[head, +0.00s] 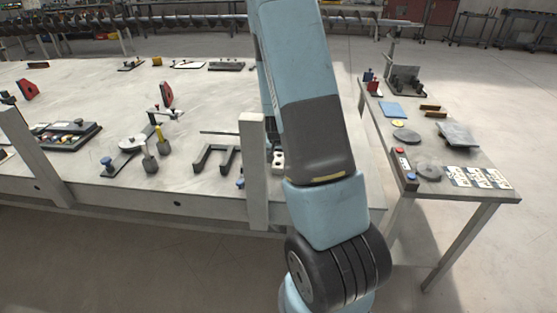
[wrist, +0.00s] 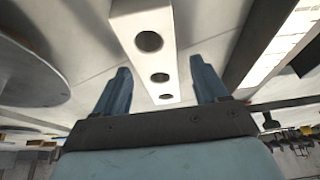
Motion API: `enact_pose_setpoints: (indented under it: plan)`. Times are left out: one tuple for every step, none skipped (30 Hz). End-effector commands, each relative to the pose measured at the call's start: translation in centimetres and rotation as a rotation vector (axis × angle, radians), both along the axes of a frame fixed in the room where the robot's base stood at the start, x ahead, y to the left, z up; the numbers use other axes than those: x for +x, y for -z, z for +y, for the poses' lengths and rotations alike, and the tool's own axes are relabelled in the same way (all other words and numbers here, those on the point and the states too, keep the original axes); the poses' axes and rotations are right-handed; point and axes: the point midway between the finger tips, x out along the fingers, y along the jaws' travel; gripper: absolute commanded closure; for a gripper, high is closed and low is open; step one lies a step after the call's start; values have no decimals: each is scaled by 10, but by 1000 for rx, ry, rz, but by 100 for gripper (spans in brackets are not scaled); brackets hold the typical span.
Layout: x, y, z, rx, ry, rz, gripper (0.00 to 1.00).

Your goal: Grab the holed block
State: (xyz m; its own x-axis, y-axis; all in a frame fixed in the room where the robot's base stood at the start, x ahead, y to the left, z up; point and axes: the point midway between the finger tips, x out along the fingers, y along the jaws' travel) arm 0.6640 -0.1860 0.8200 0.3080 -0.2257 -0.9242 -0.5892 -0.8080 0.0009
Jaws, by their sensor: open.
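The holed block is a long white bar with several dark round holes along its face. In the wrist view the holed block (wrist: 153,60) runs from the top edge down between the fingers of my gripper (wrist: 160,66). The two blue fingers are spread wide, one on each side of the block, with a visible gap on both sides. In the head view a small part of the white holed block (head: 278,160) shows beside my arm at the table's front edge. My arm hides the rest of it and my gripper there.
A grey post (head: 253,175) stands at the front edge of the large table (head: 100,85), close to my arm. A dark bracket (head: 217,155) lies left of the post. A side table (head: 440,145) with blocks, discs and cards stands to the right.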

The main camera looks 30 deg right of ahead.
Motion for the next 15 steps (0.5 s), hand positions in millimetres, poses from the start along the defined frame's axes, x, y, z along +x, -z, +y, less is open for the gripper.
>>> enact_pose_setpoints:
  plan:
    - [1,3,-1,0,1,0,28]
    - [1,4,-1,0,1,0,28]
    - [2,5,-1,0,0,0,28]
    - [2,5,-1,1,0,-1,28]
    - [2,5,-1,1,0,-1,28]
    - [2,5,-1,1,0,-1,28]
    - [2,5,-1,1,0,-1,28]
    - [2,5,-1,0,-1,0,28]
    - [2,5,-1,1,0,-1,28]
    - [2,5,-1,0,-1,0,28]
    - [2,5,-1,0,-1,0,30]
    - [2,5,-1,0,-1,0,33]
    - [2,5,-1,0,-1,0,36]
    - [2,5,-1,0,-1,0,39]
    - [2,5,-1,0,-1,0,43]
